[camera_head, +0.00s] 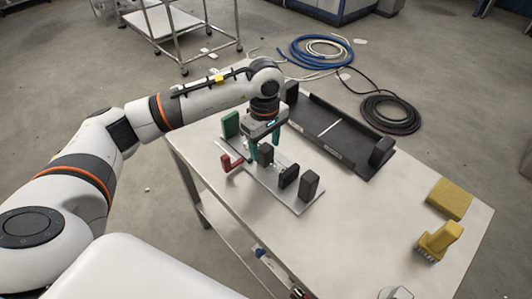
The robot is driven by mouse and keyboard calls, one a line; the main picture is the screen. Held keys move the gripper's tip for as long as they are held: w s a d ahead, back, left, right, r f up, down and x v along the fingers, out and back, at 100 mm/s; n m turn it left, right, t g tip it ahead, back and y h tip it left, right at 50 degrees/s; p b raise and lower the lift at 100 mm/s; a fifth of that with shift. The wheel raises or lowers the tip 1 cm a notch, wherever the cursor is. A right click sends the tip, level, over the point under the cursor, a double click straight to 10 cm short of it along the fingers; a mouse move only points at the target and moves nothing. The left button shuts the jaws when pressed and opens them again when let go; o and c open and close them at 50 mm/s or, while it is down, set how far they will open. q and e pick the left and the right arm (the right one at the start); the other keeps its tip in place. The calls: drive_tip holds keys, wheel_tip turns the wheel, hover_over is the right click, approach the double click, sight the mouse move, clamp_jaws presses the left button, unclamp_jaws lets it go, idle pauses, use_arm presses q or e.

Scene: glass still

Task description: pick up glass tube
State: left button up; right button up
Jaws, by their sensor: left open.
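My left gripper (265,146) points down over a metal plate (298,208) on the table, its green-tipped fingers apart. Dark upright blocks (289,176) stand on the plate just right of and below the fingers. A red clamp-like part (231,162) is at the plate's left, with a thin pale rod by it. I cannot clearly make out the glass tube; any clear part between the fingers is too small to tell. A thin whitish strip (329,128) lies across the black tray. My right gripper is not in view.
The black tray (345,150) with raised end blocks lies along the table's back edge. A green block (230,124) stands left of the gripper. A yellow sponge (450,199) and yellow brush (438,240) are at the right. The table (370,235) is clear between them and the plate.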

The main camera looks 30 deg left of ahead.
sight(265, 147)
use_arm(q)
wheel_tip(265, 147, down, 3)
drive_tip(key=shift+s+d+f+p, duration=0.1)
drive_tip(key=shift+f+p, duration=0.05)
drive_tip(key=shift+p, duration=0.35)
drive_tip(key=shift+f, duration=0.2)
drive_tip(key=shift+c, duration=1.1)
clamp_jaws()
wheel_tip(265, 147, up, 10)
drive_tip(key=p, duration=0.4)
drive_tip(key=shift+p, duration=0.35)
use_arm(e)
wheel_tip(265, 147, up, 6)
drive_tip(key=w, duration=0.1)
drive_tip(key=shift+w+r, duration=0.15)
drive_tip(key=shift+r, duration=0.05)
